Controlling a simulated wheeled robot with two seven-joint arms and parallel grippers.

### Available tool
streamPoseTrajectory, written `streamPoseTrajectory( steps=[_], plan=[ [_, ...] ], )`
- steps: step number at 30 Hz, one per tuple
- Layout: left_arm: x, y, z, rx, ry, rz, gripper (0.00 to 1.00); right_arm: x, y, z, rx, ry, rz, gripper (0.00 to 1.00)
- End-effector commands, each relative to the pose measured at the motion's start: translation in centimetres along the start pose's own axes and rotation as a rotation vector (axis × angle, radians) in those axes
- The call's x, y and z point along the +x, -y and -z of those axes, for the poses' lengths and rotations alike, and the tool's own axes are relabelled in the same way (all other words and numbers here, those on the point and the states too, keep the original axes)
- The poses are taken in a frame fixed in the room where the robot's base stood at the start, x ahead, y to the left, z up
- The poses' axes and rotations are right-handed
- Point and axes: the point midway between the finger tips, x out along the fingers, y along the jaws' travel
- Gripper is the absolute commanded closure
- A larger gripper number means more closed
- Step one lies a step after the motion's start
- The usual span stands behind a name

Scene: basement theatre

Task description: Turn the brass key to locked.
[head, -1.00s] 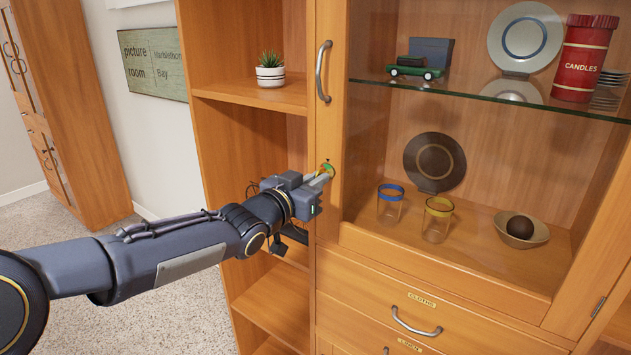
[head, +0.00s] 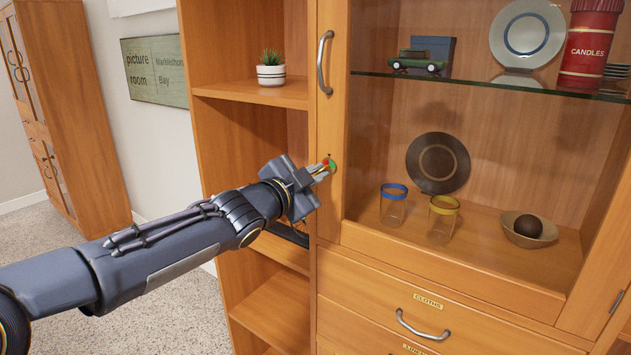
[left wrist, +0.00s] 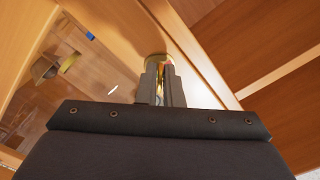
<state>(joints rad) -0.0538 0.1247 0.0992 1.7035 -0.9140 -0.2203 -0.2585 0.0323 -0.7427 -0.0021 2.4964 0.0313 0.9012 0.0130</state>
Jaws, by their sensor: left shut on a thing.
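My left gripper (head: 324,172) is at the lock on the cabinet's glass door frame, below the long handle. It is shut on the brass key, and the hand is tilted in a roll. In the left wrist view the brass key (left wrist: 160,59) shows as a bit of brass between the fingertips, against the door frame. The lock plate (head: 330,163) shows red and green marks around the fingertips. The fingers hide most of the key, so I cannot tell its exact angle. My right gripper is not in view.
The door has a curved metal handle (head: 324,62) above the lock. Behind the glass are a blue-rimmed glass (head: 394,207), a yellow-rimmed glass (head: 442,220) and a bowl (head: 528,231). Open shelves with a potted plant (head: 271,73) are to the left. A drawer handle (head: 422,327) sticks out below.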

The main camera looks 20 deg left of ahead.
Motion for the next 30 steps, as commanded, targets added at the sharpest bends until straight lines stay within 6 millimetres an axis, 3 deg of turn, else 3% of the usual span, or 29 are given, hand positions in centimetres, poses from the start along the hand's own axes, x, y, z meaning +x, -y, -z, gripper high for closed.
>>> streamPoseTrajectory(
  steps=[18,30],
  plan=[
    [0.0,0.2,0.0,0.557,0.000,0.000,1.00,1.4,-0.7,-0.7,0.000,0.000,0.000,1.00],
    [0.0,0.3,0.1,0.755,0.000,0.000,1.00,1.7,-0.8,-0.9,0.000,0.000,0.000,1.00]
  ],
)
